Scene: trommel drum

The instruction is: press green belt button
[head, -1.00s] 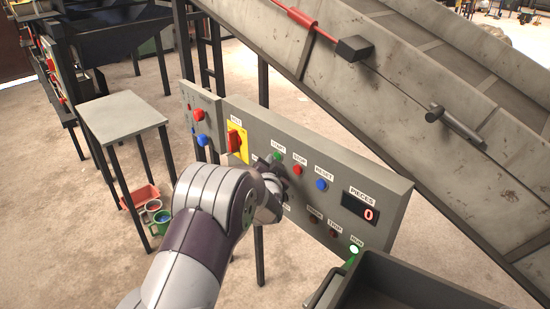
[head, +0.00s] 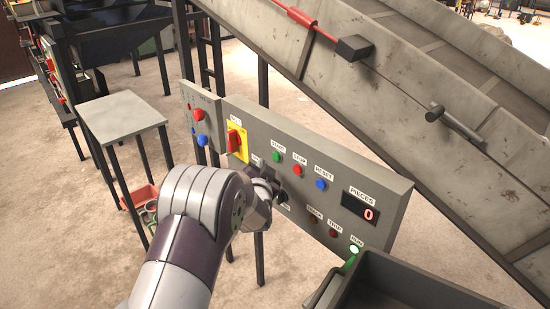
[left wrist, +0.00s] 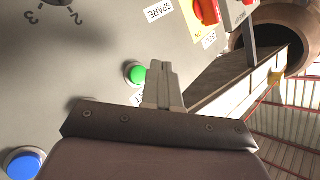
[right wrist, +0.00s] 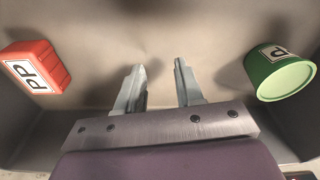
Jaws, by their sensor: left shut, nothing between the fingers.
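The green START button (head: 277,156) is on the sloping grey control panel (head: 235,112), left of the red STOP button (head: 297,170). It shows in full in the head view. My left gripper (head: 282,194) is below it, close to the panel face, its tips partly hidden by the wrist. In the left wrist view my left gripper (left wrist: 161,68) is shut and empty, its fingers just right of the green button (left wrist: 134,73); the button looks uncovered. My right gripper (right wrist: 160,75) is open and empty, fingers apart.
A blue RESET button (head: 321,184) and a red rotary switch on yellow (head: 237,142) flank the buttons. The green RUN lamp (head: 354,249) is lit; the PIECES display (head: 360,208) reads 0. A red block (right wrist: 36,70) and green can (right wrist: 280,74) are beneath my right gripper.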

